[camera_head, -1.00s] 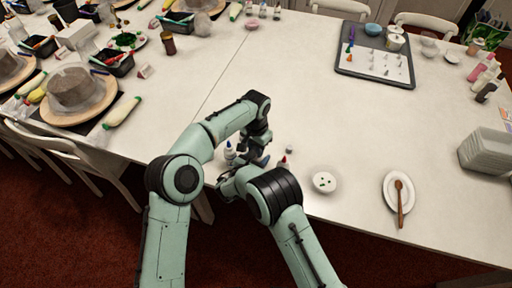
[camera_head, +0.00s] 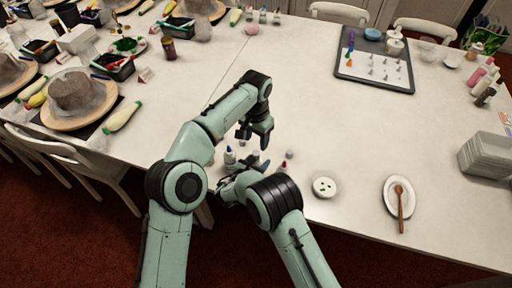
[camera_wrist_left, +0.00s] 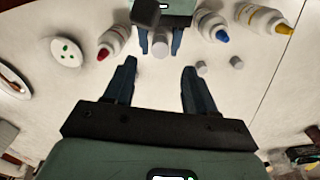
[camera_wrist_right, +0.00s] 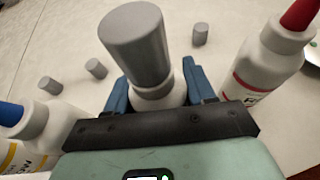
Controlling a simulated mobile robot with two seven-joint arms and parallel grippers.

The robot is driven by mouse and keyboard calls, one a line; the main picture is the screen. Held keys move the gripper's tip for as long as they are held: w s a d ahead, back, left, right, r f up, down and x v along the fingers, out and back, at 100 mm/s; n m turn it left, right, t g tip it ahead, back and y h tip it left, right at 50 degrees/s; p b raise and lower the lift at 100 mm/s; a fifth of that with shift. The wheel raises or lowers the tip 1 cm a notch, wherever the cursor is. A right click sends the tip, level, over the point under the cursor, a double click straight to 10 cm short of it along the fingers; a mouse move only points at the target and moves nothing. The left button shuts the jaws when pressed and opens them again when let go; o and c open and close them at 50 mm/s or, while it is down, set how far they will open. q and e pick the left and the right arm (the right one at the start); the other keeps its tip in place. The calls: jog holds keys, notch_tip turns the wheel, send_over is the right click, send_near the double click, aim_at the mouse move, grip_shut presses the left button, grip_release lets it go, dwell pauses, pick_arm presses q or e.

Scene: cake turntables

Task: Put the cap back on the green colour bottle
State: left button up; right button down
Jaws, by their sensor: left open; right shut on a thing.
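A white bottle (camera_wrist_right: 160,97) stands between the blue fingers of my right gripper (camera_wrist_right: 154,90), which is shut on it. A tall grey cap (camera_wrist_right: 135,45) sits over its top, apparently in line with the neck. No green shows on this bottle, so I cannot confirm its colour. My left gripper (camera_wrist_left: 157,70) is open and empty, apart from the capped bottle. In the head view my left gripper (camera_head: 255,137) is above the table, beyond my right gripper.
Bottles with red (camera_wrist_left: 112,40), blue (camera_wrist_left: 212,25) and yellow (camera_wrist_left: 265,18) tips stand close by. Several loose grey caps (camera_wrist_right: 96,68) stand on the table. A small white dish (camera_head: 325,187) is to the right. The table's middle is clear.

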pick_arm(q)
notch_tip(320, 180, up, 4)
jog(key=shift+f, duration=0.1)
pick_arm(e)
jog(key=shift+c, duration=1.5)
grip_release()
jog(key=shift+r, duration=0.1)
